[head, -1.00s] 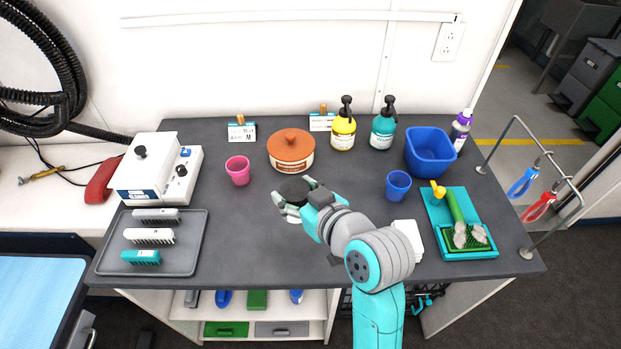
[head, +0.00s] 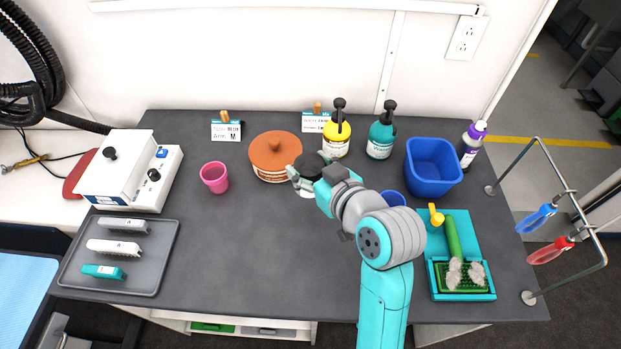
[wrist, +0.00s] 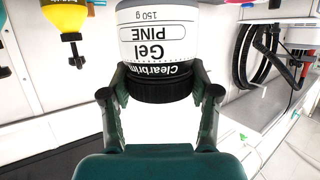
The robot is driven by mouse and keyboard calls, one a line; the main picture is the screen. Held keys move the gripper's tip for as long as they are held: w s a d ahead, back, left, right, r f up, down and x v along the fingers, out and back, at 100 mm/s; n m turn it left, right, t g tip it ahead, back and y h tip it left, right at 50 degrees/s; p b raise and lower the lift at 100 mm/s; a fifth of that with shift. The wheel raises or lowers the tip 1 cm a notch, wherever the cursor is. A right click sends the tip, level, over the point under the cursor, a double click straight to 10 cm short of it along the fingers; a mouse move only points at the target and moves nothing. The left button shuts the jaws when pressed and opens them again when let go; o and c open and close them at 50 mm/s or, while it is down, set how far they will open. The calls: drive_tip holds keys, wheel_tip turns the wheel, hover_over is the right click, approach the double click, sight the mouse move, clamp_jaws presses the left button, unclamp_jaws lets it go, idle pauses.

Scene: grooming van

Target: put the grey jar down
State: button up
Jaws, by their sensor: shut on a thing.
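The jar (wrist: 158,38) has a pale body with a "Clearbrim Gel PINE 150 g" label and a black lid. In the head view its dark lid (head: 309,161) faces up, and the jar looks upright. My gripper (head: 308,174) is shut on it; in the wrist view the two fingers (wrist: 160,92) hold it around the lid. The jar is over the back middle of the dark grey worktop (head: 240,240), just right of the terracotta pot (head: 275,146). I cannot tell whether its base touches the worktop.
Near the jar stand a yellow pump bottle (head: 336,138), a teal pump bottle (head: 381,138) and a sign card (head: 315,124). A pink cup (head: 214,178) is left; a blue cup (head: 391,198) is partly behind my arm. A blue tub (head: 433,170) stands right. The front middle worktop is clear.

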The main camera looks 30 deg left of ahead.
drive_tip(key=shift+f, duration=4.8)
drive_tip(key=o, duration=1.4)
drive_tip(key=shift+f, duration=0.1)
drive_tip(key=shift+d, duration=0.15)
drive_tip(key=shift+v, duration=3.65)
